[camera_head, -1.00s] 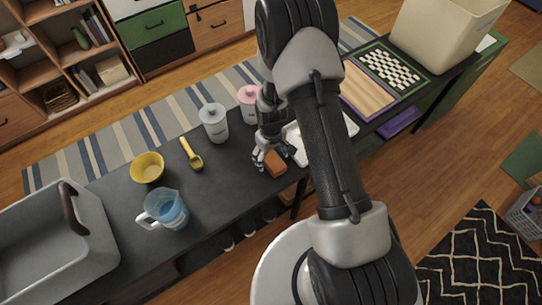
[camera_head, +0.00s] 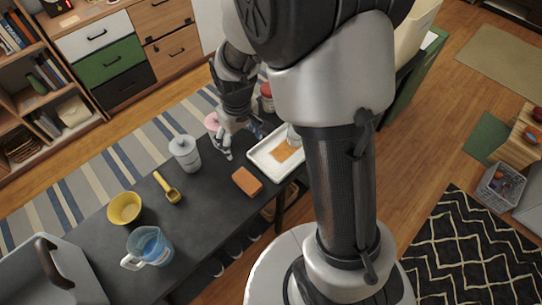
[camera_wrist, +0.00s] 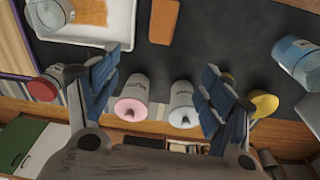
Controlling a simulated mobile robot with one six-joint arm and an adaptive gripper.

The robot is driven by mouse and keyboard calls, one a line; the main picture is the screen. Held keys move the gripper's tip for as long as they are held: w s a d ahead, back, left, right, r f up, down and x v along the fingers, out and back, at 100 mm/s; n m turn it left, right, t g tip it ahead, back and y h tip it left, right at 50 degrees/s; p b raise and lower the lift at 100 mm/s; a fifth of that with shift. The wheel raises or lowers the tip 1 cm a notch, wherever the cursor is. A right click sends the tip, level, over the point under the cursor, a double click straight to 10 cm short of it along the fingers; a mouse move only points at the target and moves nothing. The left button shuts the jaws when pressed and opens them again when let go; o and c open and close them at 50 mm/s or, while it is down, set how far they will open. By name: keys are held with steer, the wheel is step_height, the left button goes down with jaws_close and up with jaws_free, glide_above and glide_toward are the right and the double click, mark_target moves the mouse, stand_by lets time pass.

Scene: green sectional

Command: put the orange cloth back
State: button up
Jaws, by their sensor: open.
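A flat orange piece that looks like the cloth (camera_head: 284,151) lies in a white tray (camera_head: 262,165) on the dark table; it also shows at the top of the wrist view (camera_wrist: 90,11). A thick orange block (camera_head: 247,181), sponge-like, lies on the bare table left of the tray and also shows in the wrist view (camera_wrist: 163,21). My gripper (camera_head: 229,150) is open and empty, away from the block, near the canisters. In the wrist view its fingers (camera_wrist: 160,84) are spread wide, with two canisters between them. My arm hides part of the table right of the tray.
A pink-lidded canister (camera_head: 212,121) and a white canister (camera_head: 185,153) stand near my gripper. A yellow scoop (camera_head: 167,188), yellow bowl (camera_head: 124,207), blue jug (camera_head: 149,247) and grey bin (camera_head: 82,278) are further left. A red-lidded jar (camera_wrist: 42,89) stands beside the tray.

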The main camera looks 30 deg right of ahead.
steer(key=s+r+m+t, duration=0.1)
steer(key=s+r, duration=0.4)
steer(key=r, duration=0.2)
steer(key=s+r+t, duration=0.1)
steer(key=s+r, duration=0.4)
steer(key=r, duration=0.3)
steer(key=s+r+m+t, duration=0.1)
steer(key=s+r, duration=0.3)
steer(key=s, duration=0.6)
steer(key=shift+s+m, duration=0.25)
steer(key=shift+m, duration=0.05)
steer(key=shift+d, duration=0.1)
